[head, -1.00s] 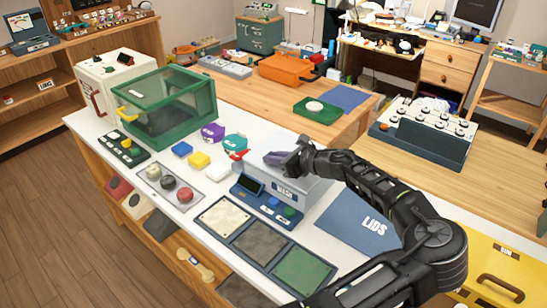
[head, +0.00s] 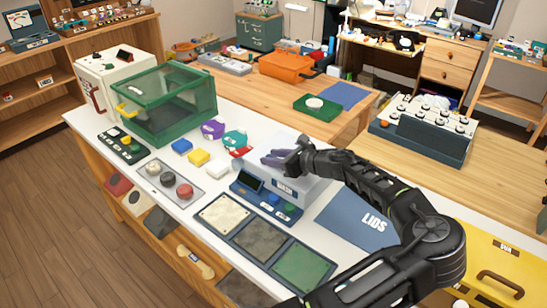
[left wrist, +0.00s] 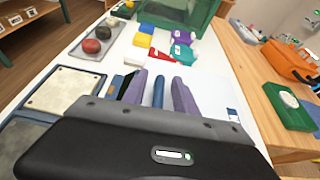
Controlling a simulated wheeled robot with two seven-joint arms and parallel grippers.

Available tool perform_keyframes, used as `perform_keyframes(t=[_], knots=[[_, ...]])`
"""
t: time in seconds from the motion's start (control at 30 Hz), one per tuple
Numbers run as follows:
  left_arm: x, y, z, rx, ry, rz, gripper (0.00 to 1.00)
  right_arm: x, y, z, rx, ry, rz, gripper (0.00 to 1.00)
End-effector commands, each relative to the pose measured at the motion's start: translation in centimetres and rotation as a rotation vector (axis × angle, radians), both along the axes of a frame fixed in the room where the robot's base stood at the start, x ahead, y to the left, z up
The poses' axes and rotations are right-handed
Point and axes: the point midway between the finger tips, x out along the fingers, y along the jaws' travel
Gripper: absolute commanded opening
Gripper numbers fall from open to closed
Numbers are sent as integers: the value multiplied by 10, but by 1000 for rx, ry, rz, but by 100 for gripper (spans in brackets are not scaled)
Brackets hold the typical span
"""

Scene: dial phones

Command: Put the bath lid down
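The bath is a pale grey box with a blue control panel (head: 268,198) on the white-topped counter, right of its middle in the head view. My left gripper (head: 275,158) is over the top of the bath. In the left wrist view, the two purple-grey fingers of my left gripper (left wrist: 160,95) stand apart. A blue bar (left wrist: 158,92), apparently the lid's handle, shows between them with gaps on both sides. The lid itself is mostly hidden by the hand and hard to tell from the bath. A blue mat marked LIDS (head: 358,222) lies bare right of the bath. My right gripper is not in view.
A green clear-sided box (head: 165,105) stands at the back left of the counter. Small coloured blocks, including a yellow one (head: 198,157), lie left of the bath. Three square pads, one green (head: 299,268), line the front edge.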

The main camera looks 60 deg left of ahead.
Motion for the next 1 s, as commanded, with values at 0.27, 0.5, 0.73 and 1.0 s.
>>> perform_keyframes(t=[0.27, 0.5, 0.73, 1.0], knots=[[0, 0, 7, 1, -1, 0, 34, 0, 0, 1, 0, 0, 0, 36], [11, -27, 22, -1, -3, -4, 34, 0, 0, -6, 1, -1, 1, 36], [26, -71, 41, -2, -4, -4, 34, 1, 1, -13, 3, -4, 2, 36], [36, -103, 56, 0, -2, -1, 34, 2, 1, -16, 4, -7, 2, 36]])
